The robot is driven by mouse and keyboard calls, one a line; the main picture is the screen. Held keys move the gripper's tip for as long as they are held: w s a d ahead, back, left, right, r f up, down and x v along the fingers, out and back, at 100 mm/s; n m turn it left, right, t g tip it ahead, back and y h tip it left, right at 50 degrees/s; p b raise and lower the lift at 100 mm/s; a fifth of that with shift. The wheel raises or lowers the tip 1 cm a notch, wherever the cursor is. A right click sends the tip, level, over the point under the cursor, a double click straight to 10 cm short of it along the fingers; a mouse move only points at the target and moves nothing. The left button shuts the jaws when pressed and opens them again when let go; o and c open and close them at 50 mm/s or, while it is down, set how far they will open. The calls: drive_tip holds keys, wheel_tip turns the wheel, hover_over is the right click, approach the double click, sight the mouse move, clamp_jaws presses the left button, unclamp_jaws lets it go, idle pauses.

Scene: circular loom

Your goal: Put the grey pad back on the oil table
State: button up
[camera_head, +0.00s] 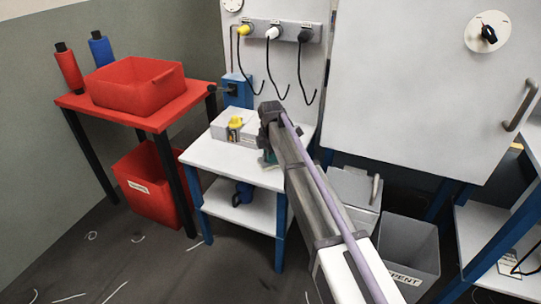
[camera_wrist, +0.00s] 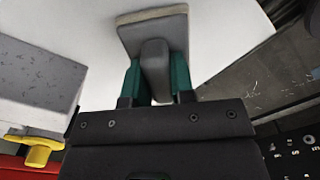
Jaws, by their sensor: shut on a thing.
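The grey pad (camera_wrist: 128,38) is a flat grey plate with a pale underside layer and a raised grey grip block. My gripper (camera_wrist: 155,82) has its two green fingers closed on that block, one on each side. In the head view my gripper (camera_head: 268,157) is over the right part of a white-topped table with blue legs (camera_head: 210,155), likely the oil table. Its white top also fills much of the wrist view (camera_wrist: 222,40) behind the pad. I cannot tell whether the pad touches the top. My arm mostly hides the pad in the head view.
A grey-white box (camera_head: 219,126) with a yellow item (camera_head: 235,124) stands at the table's back. A red table (camera_head: 155,118) with a red bin (camera_head: 135,87) is left. A grey bin (camera_head: 410,250) stands right.

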drive_tip(key=shift+f, duration=0.15)
drive_tip(key=shift+f+b, duration=0.35)
drive_tip(key=shift+b, duration=0.15)
drive_tip(key=shift+f, duration=0.1)
drive_tip(key=o, duration=1)
wheel_tip(320, 180, up, 11)
drive_tip(key=p, duration=1.1)
